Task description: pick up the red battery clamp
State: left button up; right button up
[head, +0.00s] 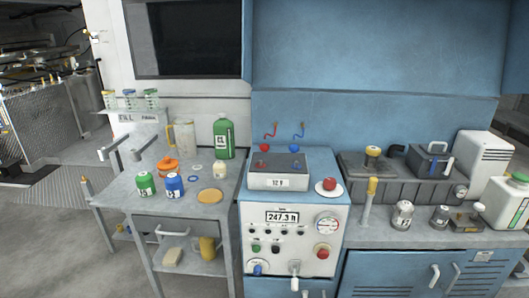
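A grey battery box (278,183) labelled "12 V" sits on top of the white control cabinet in the middle of the head view. Behind its top edge are a small red piece (264,148) and a small blue piece (294,148). A short curved red lead (270,134) and a blue lead (298,132) stand against the blue wall above them. The red clamp seems to be among these red parts, but they are too small to tell which. Neither of my grippers can be made out in the view.
A red knob on a white disc (329,186) stands right of the battery. The left cart (125,190) carries a green jug (223,138), cans and an orange-topped item (167,163). The right counter (400,235) holds several metal canisters and a white jug (508,203).

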aim_at(263, 147)
jog(key=z, duration=0.3)
jog(key=i+j+z, duration=0.15)
jog(key=z, duration=0.25)
jog(key=j+z, duration=0.35)
jog(key=i+j+z, duration=0.1)
jog(key=j+z, duration=0.3)
